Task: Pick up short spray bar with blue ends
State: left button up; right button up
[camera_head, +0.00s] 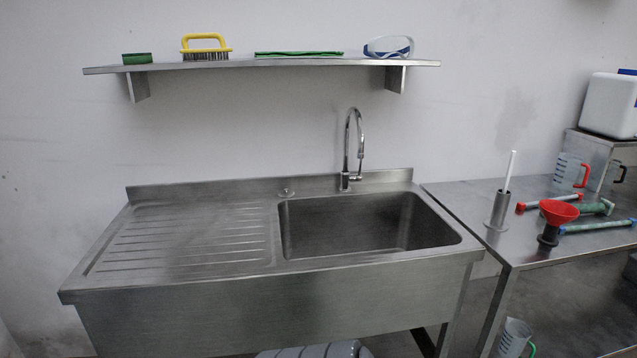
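A pale green bar with blue ends (597,226) lies on the steel table at the right, close to the picture's right edge. Another bar with red ends (548,203) lies farther back on the same table. A thicker green bar (596,208) lies between them, partly hidden behind a red funnel. Whether the blue-ended bar is a short one is hard to tell from this view. Neither of my grippers is in view.
The steel table (465,195) also holds the red funnel (558,212), a metal holder with a white stick (497,210) and a measuring jug (570,171). A white canister (609,104) stands behind. The sink unit (180,240) fills the middle; its drainboard is clear.

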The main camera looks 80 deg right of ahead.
aim_at(632, 222)
jog(key=i+l+z, duration=0.1)
jog(key=z, duration=4.1)
jog(key=i+j+z, duration=0.15)
jog(key=j+z, duration=0.15)
jog(key=j, duration=0.2)
jog(key=u, duration=1.35)
jog(key=i+l, duration=0.15)
jog(key=l, duration=0.2)
jog(key=i+l+z, duration=0.1)
jog(key=l, duration=0.25)
